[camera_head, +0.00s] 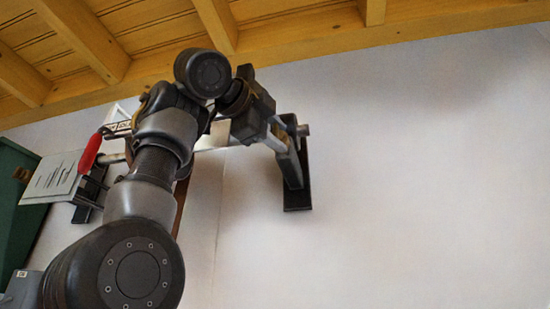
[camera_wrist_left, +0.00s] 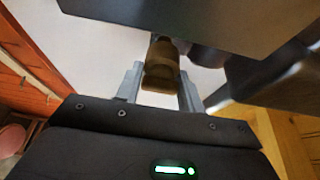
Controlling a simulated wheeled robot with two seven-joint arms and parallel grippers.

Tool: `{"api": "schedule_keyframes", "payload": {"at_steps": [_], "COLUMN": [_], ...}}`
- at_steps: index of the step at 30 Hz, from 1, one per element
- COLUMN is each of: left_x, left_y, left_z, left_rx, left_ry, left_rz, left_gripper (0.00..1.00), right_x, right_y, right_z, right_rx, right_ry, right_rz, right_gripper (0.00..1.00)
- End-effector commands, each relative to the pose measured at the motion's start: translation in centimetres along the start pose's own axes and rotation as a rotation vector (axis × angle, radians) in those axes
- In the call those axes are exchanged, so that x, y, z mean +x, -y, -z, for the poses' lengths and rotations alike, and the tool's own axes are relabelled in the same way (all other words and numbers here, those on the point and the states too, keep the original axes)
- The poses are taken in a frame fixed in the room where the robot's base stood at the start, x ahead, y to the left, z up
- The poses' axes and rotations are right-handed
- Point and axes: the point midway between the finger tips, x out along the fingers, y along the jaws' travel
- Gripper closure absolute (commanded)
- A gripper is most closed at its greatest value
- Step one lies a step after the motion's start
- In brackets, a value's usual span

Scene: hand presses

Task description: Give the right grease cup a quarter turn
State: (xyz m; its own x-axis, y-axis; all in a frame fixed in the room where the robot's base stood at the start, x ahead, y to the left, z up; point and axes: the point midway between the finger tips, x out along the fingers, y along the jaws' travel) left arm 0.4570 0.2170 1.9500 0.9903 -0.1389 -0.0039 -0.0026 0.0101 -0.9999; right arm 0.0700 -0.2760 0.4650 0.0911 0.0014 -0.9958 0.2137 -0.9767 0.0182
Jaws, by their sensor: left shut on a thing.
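The right grease cup (camera_wrist_left: 162,64) is a small brass-brown cup in the left wrist view, below a dark block (camera_wrist_left: 190,18). My left gripper (camera_wrist_left: 160,88) is shut on it, with one pale grey finger on each side of the cup. In the head view my left gripper (camera_head: 279,136) reaches up to the dark wall bracket (camera_head: 296,180) that carries the pale shaft. The cup itself cannot be made out there. My right gripper is in neither view.
The pale shaft (camera_head: 303,130) runs leftward behind my left arm. A red handle (camera_head: 91,151), a pale sheet-like panel (camera_head: 60,176) and a green surface (camera_head: 14,205) are at the left. Yellow wooden beams (camera_head: 290,48) close off the top. The white wall to the right is clear.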

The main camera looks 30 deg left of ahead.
Motion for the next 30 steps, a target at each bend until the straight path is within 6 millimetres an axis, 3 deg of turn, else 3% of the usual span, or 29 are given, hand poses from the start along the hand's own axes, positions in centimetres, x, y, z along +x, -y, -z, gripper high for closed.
{"api": "schedule_keyframes", "payload": {"at_steps": [11, 12, 17, 30], "left_x": [0.12, 0.13, 0.10, -0.29], "left_y": [-0.19, -0.19, -0.15, 0.03], "left_z": [0.01, 0.01, 0.00, 0.22], "left_rx": [0.007, 0.007, 0.006, 0.004], "left_ry": [0.002, 0.002, 0.002, -0.007], "left_rz": [-0.007, -0.007, -0.005, 0.001], "left_gripper": [0.85, 0.61, 0.42, 0.42], "right_x": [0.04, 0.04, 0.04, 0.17], "right_y": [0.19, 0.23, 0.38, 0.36], "right_z": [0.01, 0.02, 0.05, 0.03], "right_rx": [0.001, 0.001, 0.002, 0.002], "right_ry": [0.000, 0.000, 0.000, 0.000], "right_rz": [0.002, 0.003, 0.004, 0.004], "right_gripper": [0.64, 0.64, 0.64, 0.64]}}
